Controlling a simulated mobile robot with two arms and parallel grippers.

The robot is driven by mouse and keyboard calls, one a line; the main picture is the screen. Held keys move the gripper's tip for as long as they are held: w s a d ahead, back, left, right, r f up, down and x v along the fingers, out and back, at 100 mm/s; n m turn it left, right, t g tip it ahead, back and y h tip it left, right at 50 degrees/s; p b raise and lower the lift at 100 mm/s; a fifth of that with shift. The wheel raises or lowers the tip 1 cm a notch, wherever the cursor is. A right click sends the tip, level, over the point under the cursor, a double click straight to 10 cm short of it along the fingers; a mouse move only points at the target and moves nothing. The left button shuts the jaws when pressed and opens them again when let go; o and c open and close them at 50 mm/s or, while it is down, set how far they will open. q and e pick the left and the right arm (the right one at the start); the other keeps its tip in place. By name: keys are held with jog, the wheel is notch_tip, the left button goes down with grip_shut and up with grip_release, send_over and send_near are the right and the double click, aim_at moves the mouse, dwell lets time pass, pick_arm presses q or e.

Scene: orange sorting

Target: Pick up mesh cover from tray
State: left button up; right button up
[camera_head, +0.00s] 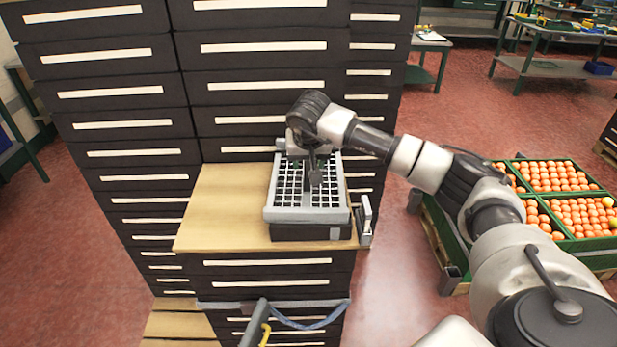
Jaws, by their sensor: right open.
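The mesh cover (290,213) is a light grey grid lying on a dark tray (300,233) on the wooden top (215,215) of a low drawer cabinet. My right arm reaches in from the right, and my right gripper (313,180) points down over the middle of the grid. It is open; I cannot tell whether its fingers touch the mesh. The gripper and wrist hide part of the grid's middle and far edge. My left gripper is not in view.
Tall dark drawer cabinets (112,70) stand close behind the wooden top. Green crates of oranges (560,178) stand at the right. A small grey upright part (366,215) is at the top's right edge. Bare wood lies left of the tray, and red floor is open around.

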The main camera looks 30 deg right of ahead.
aim_at(309, 167)
jog(key=p+x, duration=0.1)
jog(key=x, duration=0.3)
jog(key=shift+d+f, duration=0.1)
grip_shut()
